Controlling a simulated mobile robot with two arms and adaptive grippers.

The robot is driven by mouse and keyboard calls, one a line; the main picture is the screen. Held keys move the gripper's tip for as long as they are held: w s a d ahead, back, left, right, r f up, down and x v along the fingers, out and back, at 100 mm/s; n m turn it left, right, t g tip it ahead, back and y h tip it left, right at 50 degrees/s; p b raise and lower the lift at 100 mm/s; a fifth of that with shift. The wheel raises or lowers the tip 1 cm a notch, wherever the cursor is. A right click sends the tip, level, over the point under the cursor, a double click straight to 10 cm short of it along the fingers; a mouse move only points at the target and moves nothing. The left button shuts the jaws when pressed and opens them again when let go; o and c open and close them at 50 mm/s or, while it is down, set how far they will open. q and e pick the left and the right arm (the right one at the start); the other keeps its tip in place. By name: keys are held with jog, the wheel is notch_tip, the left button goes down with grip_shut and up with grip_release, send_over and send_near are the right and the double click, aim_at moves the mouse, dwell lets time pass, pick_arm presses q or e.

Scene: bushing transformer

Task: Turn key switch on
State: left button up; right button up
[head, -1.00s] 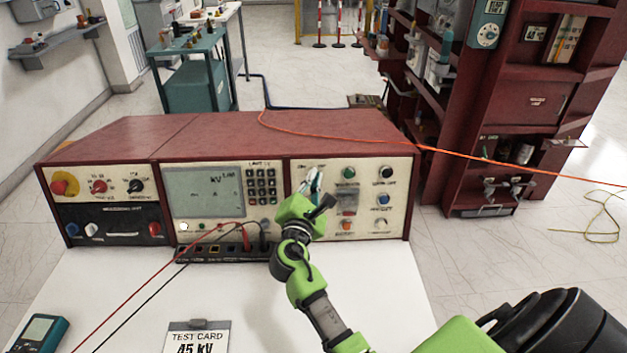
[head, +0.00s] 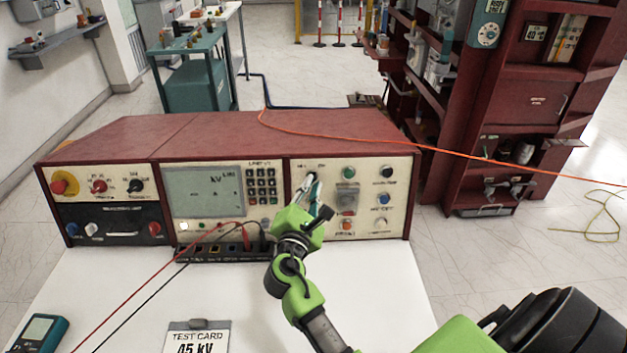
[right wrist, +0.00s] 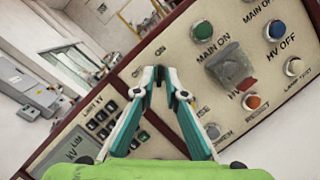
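The key switch (head: 312,177) is on the right panel of the red-topped test console, under small labels, one of which reads ON. My right gripper (head: 314,183) is at it, and its teal and white fingertips cover most of it. In the right wrist view, the fingertips (right wrist: 157,72) are close together at the switch, just below the labels, with a narrow gap between them. The key itself is mostly hidden there, so its exact angle does not show. The panel looks tilted in that view. My left gripper is not in view.
Right of the switch are a green button (head: 348,173), a grey guarded control (head: 347,197) and an orange button (head: 346,225). Red and black leads run from a terminal strip (head: 215,252) across the white table. A test card (head: 197,338) and teal meter (head: 38,333) lie in front.

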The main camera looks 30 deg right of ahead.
jog(key=v, duration=0.8)
jog(key=shift+s+a, duration=0.2)
jog(key=shift+s, duration=0.05)
